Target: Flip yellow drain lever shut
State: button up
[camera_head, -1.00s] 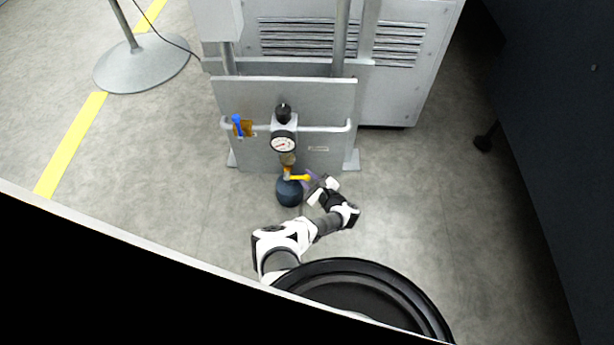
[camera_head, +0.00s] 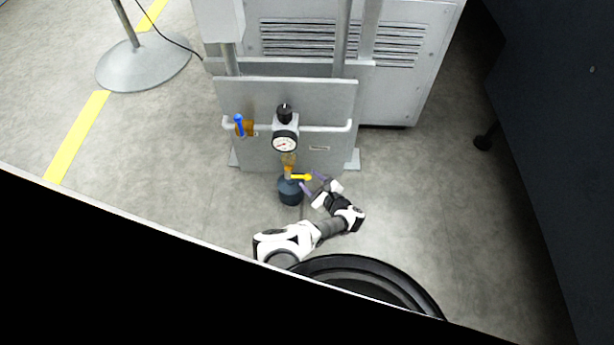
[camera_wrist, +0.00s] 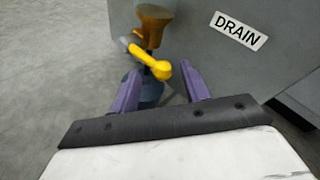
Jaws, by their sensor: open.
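The yellow drain lever (camera_head: 301,177) sticks out to the right from the brass drain valve (camera_head: 289,160) below the gauge in the head view. In the wrist view the yellow lever (camera_wrist: 150,59) runs from upper left to a rounded end near the middle. My gripper (camera_head: 313,185) is open beside the lever's right end. In the wrist view its two purple fingers (camera_wrist: 158,86) are apart, with the lever's rounded end just beyond and between their tips. I cannot tell whether they touch it. The dark bowl (camera_head: 290,192) under the valve is partly hidden by the fingers in the wrist view.
A round gauge (camera_head: 285,143) and black knob (camera_head: 285,113) sit above the valve on the grey panel (camera_head: 318,95). A blue-handled valve (camera_head: 239,125) is at left. A DRAIN label (camera_wrist: 239,31) is on the panel. The floor to the right is open.

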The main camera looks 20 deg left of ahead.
jog(key=p+v, duration=0.3)
jog(key=v, duration=0.8)
jog(key=shift+r+p, duration=0.2)
jog(key=shift+p, duration=0.1)
